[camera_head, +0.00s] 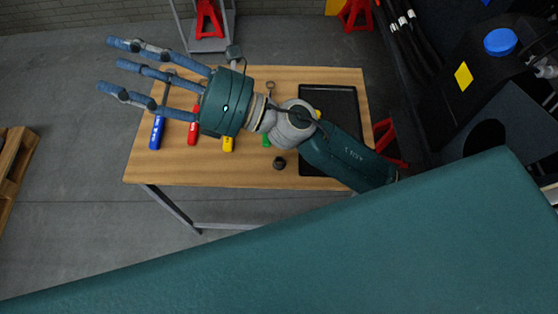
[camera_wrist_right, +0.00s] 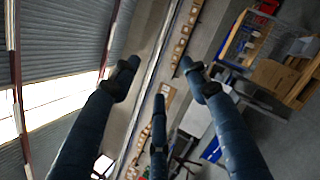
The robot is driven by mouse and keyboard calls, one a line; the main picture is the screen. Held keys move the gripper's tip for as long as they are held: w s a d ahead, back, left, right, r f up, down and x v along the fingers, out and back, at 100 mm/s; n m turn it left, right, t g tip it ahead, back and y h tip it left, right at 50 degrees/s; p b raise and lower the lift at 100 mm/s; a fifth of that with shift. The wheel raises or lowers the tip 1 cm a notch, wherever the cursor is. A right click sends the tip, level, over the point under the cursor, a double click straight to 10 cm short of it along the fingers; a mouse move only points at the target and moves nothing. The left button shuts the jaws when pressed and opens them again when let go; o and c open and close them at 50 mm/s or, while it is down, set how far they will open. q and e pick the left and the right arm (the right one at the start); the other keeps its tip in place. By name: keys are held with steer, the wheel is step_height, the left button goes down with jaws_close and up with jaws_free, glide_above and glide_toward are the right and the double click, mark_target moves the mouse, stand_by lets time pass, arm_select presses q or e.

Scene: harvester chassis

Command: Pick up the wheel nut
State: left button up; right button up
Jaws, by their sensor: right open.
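A small dark round piece, which looks like the wheel nut (camera_head: 279,163), lies near the front edge of the wooden table (camera_head: 240,176). My right gripper (camera_head: 120,64) reaches over the table from the right, and its blue fingers are spread open and empty. Its fingertips are beyond the table's left edge, well to the left of the nut. In the right wrist view the three fingers are apart with nothing between them, and the nut is not in that view. My left gripper is not in view.
Blue (camera_head: 156,133), red (camera_head: 193,131) and yellow-handled (camera_head: 228,144) tools lie on the table, with a green one (camera_head: 267,140) partly hidden. A black tray (camera_head: 345,104) covers the table's right part. Dark machinery (camera_head: 485,85) stands at right, a pallet (camera_head: 14,160) at left.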

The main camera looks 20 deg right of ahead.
steer(key=s+a+f+n+g, duration=0.5)
steer(key=s+n+g, duration=0.1)
steer(key=n+g, duration=0.25)
steer(key=n+g+h+p, duration=0.1)
steer(key=n+h+p, duration=0.1)
steer(key=n+h, duration=1.5)
glide_above(280, 159)
steer(key=s, duration=0.1)
steer(key=f+m+h, duration=0.1)
steer(key=f, duration=0.9)
steer(key=f+m+h, duration=0.1)
steer(key=f, duration=0.9)
steer(key=f+m+h, duration=0.1)
steer(key=f, duration=0.9)
steer(key=shift+s+a, duration=0.1)
steer(key=shift+a, duration=0.25)
steer(key=shift+f, duration=0.35)
step_height(280, 159, down, 5)
steer(key=shift+r+p, duration=0.1)
steer(key=shift+p, duration=1.05)
steer(key=shift+f, duration=0.3)
steer(key=shift+d, duration=0.1)
jaws_close()
